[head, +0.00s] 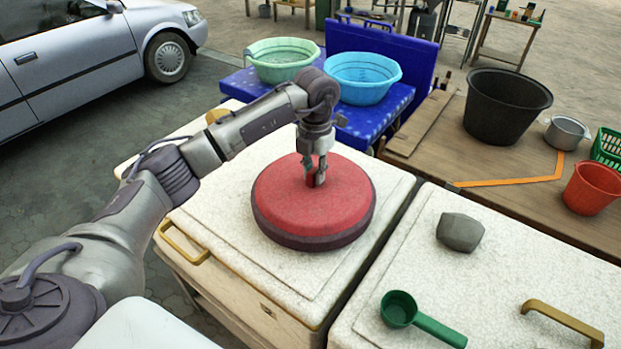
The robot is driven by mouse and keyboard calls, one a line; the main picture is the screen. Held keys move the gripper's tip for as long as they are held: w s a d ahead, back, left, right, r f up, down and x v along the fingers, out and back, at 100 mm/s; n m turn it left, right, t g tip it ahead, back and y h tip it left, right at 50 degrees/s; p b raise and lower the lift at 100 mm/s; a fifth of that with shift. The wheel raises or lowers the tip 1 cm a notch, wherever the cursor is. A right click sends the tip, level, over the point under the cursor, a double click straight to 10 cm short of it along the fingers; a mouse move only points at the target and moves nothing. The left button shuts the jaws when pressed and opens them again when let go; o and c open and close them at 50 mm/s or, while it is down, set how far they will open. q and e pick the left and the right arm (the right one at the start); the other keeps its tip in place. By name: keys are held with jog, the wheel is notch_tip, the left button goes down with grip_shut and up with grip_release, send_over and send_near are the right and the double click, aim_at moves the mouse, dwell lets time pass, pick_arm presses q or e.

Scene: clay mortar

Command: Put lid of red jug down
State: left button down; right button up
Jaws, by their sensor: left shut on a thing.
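The red lid (285,205) is a wide round disc with a dark band around its lower edge. It shows on or just above the white top of the left chest (225,235); I cannot tell whether it touches. My left gripper (316,181) points straight down at the middle of the lid and is shut on it there. The fingers cover the part that they grip. No red jug can be made out in this view. My right gripper is not in view.
A grey clay lump (460,232) and a green scoop (420,318) lie on the right chest (540,275). A wooden table (440,130) behind bears a black tub (505,105), a metal pot (566,133) and a red basket (592,187). Two basins stand on a blue table (385,120).

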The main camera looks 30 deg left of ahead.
aim_at(311, 187)
pick_arm(q)
jog(key=shift+s+a+f, duration=0.15)
jog(key=shift+s+a, duration=0.1)
jog(key=shift+f, duration=0.2)
notch_tip(311, 187, down, 3)
jog(key=shift+f+p, duration=0.1)
jog(key=shift+p, duration=1.05)
jog(key=shift+f, duration=0.3)
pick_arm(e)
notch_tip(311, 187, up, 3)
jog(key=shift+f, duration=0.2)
pick_arm(q)
jog(key=shift+f, duration=0.1)
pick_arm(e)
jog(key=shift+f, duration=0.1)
pick_arm(q)
jog(key=c, duration=1.5)
grip_release()
jog(key=shift+f, duration=0.1)
jog(key=o, duration=0.5)
jog(key=shift+c, duration=0.2)
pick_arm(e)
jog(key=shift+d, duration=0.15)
